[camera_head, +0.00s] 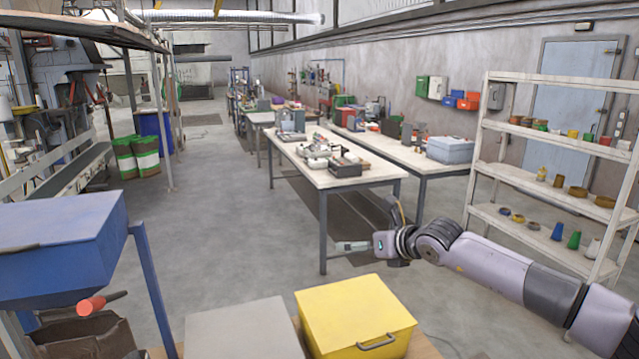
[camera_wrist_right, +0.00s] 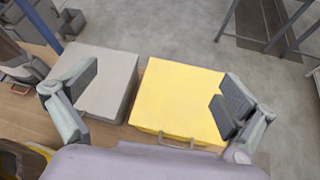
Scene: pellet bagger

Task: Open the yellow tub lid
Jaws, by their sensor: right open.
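The yellow tub (camera_head: 350,305) stands at the bottom centre of the head view with its flat lid shut. A grey handle (camera_head: 376,342) sits along the lid's near edge. In the right wrist view the yellow lid (camera_wrist_right: 180,95) lies below my gripper, with the handle (camera_wrist_right: 176,142) near its lower edge. My right gripper (camera_head: 345,246) is held above and beyond the tub, apart from it. In the wrist view its two fingers (camera_wrist_right: 160,85) are spread wide with nothing between them. My left gripper is not in view.
A grey box (camera_head: 245,330) stands just left of the tub on a wooden surface (camera_wrist_right: 45,118). A blue machine housing (camera_head: 60,250) with a red-ended lever (camera_head: 92,304) is further left. A shelf rack (camera_head: 545,190) stands at the right. Open floor lies beyond the tub.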

